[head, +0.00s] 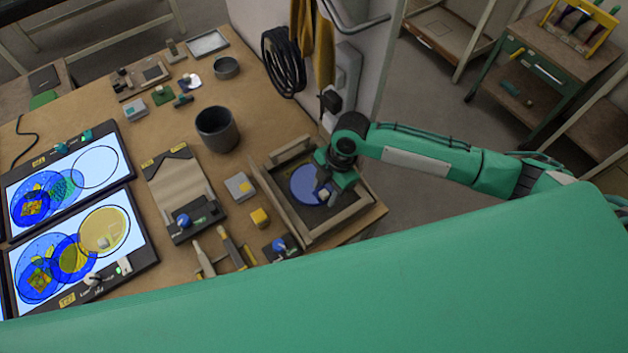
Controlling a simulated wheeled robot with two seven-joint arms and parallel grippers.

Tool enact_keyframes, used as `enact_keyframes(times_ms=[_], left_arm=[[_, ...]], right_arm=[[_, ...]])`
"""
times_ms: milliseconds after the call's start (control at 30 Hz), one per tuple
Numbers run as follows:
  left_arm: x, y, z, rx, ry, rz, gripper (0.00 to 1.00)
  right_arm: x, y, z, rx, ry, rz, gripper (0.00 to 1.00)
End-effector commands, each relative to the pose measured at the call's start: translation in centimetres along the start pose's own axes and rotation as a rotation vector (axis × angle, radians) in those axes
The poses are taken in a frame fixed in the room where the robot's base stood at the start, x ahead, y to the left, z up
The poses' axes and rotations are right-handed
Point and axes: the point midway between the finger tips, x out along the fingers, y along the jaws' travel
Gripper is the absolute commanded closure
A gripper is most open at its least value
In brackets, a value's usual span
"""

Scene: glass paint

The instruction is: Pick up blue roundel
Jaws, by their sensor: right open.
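The blue roundel (306,187) lies flat inside a shallow wooden-sided tray (346,219) at the right end of the workbench. My right gripper (325,194) is over the right part of the roundel, pointing down. Its fingers are open, and part of the roundel's right edge is hidden behind them. I cannot tell whether the fingers touch it. My left gripper is not in view.
The tray walls stand close around the right gripper. Two lit panels (117,228) with coloured discs lie at far left. Black cable coils (284,62) hang behind the bench.

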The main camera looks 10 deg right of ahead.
Motion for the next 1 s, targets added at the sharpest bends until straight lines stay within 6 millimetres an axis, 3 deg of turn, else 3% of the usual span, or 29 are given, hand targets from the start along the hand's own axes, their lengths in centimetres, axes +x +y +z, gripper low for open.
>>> enact_keyframes(times_ms=[200, 433, 767, 1000], left_arm=[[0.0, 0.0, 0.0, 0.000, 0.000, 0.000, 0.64], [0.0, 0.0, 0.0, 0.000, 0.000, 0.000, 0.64], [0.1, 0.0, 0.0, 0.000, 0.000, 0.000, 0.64], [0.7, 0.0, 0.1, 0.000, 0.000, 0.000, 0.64]], right_arm=[[0.1, 0.0, 0.0, 0.000, -0.001, 0.001, 0.55], [0.1, 0.0, 0.0, -0.001, 0.000, 0.001, 1.00], [0.0, 0.1, 0.0, -0.001, 0.000, 0.002, 1.00], [-1.7, 0.1, -0.5, -0.003, 0.000, 0.004, 1.00]])
